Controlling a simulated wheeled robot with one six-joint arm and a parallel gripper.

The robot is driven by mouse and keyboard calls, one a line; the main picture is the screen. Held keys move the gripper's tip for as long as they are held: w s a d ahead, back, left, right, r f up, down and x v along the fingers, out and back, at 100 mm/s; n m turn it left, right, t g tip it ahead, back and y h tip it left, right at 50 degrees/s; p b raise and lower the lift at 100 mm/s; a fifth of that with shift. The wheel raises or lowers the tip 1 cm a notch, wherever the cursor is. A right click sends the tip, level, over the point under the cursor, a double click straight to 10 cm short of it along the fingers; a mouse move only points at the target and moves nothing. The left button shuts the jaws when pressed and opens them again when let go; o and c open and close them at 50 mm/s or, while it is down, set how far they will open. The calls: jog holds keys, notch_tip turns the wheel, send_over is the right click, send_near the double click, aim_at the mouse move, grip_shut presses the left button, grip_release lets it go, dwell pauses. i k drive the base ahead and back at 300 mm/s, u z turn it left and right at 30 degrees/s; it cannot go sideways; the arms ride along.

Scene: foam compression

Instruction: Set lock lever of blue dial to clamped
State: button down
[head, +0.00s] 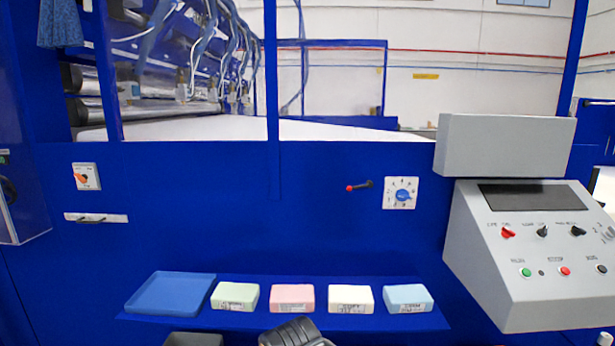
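The blue dial (403,196) sits on a square white plate with numbers around it, on the blue machine panel right of centre. The lock lever (361,186) is just left of the plate. It is a short black lever with a red knob at its left end. It lies nearly level, with the knob slightly lower and pointing away from the dial. A dark ribbed part at the bottom edge seems to be mine. No gripper fingers show, and nothing touches the lever or dial.
A blue shelf (240,319) below holds a blue tray (170,295) and several coloured foam blocks. A grey control console (535,275) juts out at right. An orange-knobbed switch (86,177) is at left. The panel around the lever is clear.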

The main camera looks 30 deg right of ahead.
aim_at(369, 183)
jog(key=z, duration=0.25)
jog(key=i, duration=1.05)
jog(key=z, duration=0.6)
